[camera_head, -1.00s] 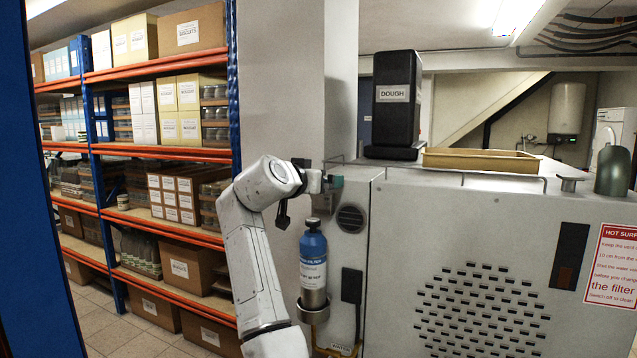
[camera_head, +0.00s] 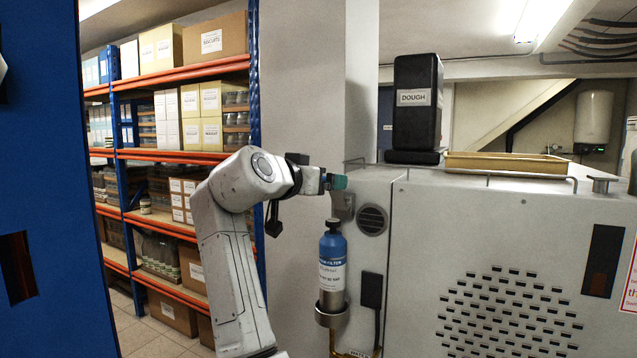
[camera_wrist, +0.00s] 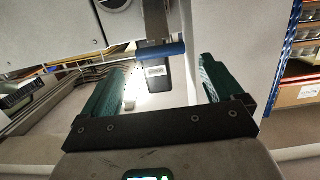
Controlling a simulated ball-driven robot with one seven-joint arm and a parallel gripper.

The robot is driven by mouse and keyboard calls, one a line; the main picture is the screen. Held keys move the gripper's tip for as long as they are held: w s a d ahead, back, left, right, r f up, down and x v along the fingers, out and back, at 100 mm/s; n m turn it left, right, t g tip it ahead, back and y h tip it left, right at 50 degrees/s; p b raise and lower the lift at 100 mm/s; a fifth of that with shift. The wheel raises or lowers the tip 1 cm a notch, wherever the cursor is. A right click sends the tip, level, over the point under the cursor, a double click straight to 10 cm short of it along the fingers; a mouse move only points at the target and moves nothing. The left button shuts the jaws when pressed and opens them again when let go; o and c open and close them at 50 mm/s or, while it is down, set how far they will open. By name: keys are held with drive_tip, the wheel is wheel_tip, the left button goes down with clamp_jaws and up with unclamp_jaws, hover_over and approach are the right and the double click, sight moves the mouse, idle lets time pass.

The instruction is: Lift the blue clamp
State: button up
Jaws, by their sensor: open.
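The blue clamp (camera_wrist: 162,52) is a blue bar on a flat grey metal bracket (camera_wrist: 155,20), seen in the wrist view. My gripper (camera_wrist: 167,64) is open, with one teal finger on either side of the bar. The bar lies across the gap near the fingertips; I see no clear contact. In the head view my gripper (camera_head: 338,182) is at the left upper corner of the grey machine, just above the metal bracket (camera_head: 343,206). The blue bar itself is hidden there by my gripper.
A blue-topped filter canister (camera_head: 332,268) stands in a holder below my gripper. The grey machine (camera_head: 420,250) carries a black DOUGH container (camera_head: 417,105) and a tan tray (camera_head: 505,163). Shelves (camera_head: 180,155) with boxes stand left. A blue panel (camera_head: 50,200) is at the near left.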

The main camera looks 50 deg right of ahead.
sight(337, 195)
drive_tip(key=shift+s+a+f+b, duration=0.15)
drive_tip(key=shift+f+b, duration=0.15)
drive_tip(key=shift+b, duration=0.05)
drive_tip(key=shift+c, duration=0.7)
drive_tip(key=a+f+h+b, duration=0.2)
drive_tip(key=s+a+f+h+b, duration=0.1)
drive_tip(key=a+f+h+b, duration=0.1)
drive_tip(key=a, duration=0.1)
drive_tip(key=a+f+h+b, duration=0.1)
drive_tip(key=a+f+b, duration=0.2)
drive_tip(key=shift+s+h, duration=0.15)
drive_tip(key=shift+h, duration=0.25)
drive_tip(key=c, duration=0.9)
drive_tip(key=shift+a+f+t, duration=0.1)
drive_tip(key=shift+a+t, duration=0.3)
drive_tip(key=shift+c, duration=1.5)
drive_tip(key=shift+d+r, duration=0.25)
drive_tip(key=shift+d, duration=0.05)
drive_tip(key=shift+c, duration=0.8)
drive_tip(key=p+x, duration=0.2)
drive_tip(key=x, duration=0.3)
drive_tip(key=p+x, duration=0.2)
drive_tip(key=x, duration=0.4)
drive_tip(key=shift+d+r, duration=0.2)
drive_tip(key=shift+r, duration=0.1)
clamp_jaws()
drive_tip(key=shift+d+r, duration=0.1)
drive_tip(key=shift+d, duration=0.6)
